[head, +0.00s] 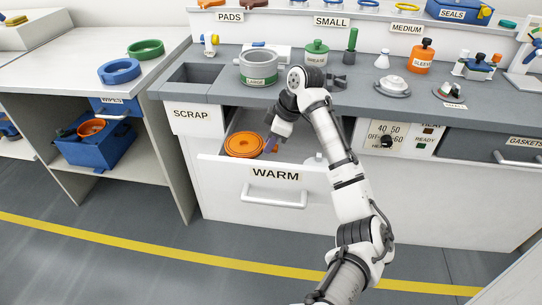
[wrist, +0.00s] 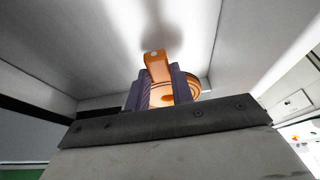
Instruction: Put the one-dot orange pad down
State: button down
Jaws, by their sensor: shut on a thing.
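My gripper (head: 270,143) reaches down into the open drawer marked WARM (head: 222,166). In the wrist view its purple fingers (wrist: 162,90) are shut on an orange pad (wrist: 156,66), which stands up between them. One pale dot shows near the pad's far end. A round orange piece (head: 244,144) lies in the drawer just left of the fingers. It also shows behind the fingers in the wrist view (wrist: 194,86), partly hidden. I cannot tell whether the held pad touches the drawer floor.
A grey-green pot (head: 258,67) stands on the counter above, beside the SCRAP opening (head: 196,73). The drawer front with its handle (head: 274,198) sticks out; its walls surround my gripper.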

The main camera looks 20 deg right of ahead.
jog(key=shift+f, duration=2.85)
jog(key=shift+f, duration=0.1)
jog(key=c, duration=1.2)
grip_release()
